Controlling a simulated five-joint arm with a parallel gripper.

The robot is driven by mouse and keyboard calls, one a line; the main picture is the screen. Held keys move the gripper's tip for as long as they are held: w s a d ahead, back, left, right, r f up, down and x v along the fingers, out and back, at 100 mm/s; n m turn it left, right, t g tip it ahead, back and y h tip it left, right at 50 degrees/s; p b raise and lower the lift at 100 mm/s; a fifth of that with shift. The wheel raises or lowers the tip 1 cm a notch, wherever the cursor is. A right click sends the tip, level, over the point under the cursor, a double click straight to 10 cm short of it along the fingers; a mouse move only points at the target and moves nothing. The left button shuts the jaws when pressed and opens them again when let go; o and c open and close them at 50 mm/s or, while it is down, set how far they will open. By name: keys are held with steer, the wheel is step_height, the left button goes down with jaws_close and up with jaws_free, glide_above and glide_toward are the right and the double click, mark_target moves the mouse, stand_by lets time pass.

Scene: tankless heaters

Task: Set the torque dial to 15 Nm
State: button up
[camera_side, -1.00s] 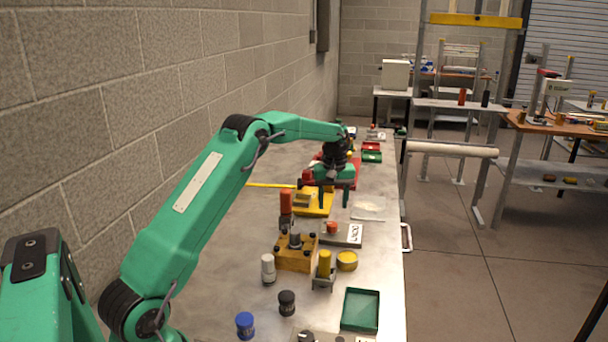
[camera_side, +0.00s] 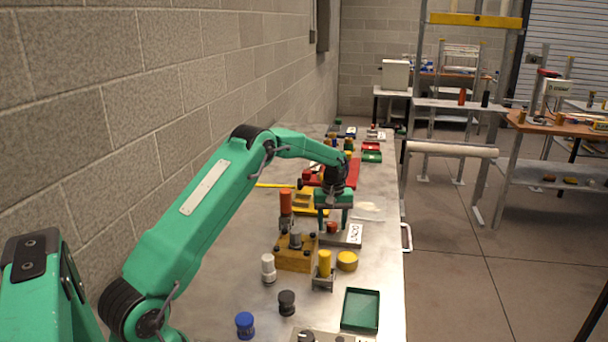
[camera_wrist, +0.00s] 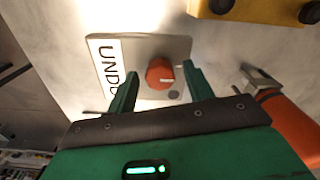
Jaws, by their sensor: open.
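My gripper (camera_side: 333,217) is open, pointing down over a grey plate (camera_side: 353,240) with a red knob (camera_side: 331,227). In the wrist view, the red knob (camera_wrist: 160,73) shows between the spread fingers (camera_wrist: 159,80), apart from both. The plate (camera_wrist: 140,47) carries a white label (camera_wrist: 108,68) that seems to read "UNDO". I see no Nm scale on it. A black knob (camera_side: 305,336) is cut off by the bottom edge of the side view. I cannot tell from these frames which knob is the torque dial, or any setting.
A yellow-brown block (camera_side: 295,259), a red cylinder (camera_side: 286,202) and a yellow cylinder (camera_side: 325,263) in a bracket stand close by. A yellow round piece (camera_side: 347,261) and a green tray (camera_side: 360,310) lie nearer. The wall runs along the left; the bench's right edge is close.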

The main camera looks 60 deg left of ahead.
steer(key=c, duration=1)
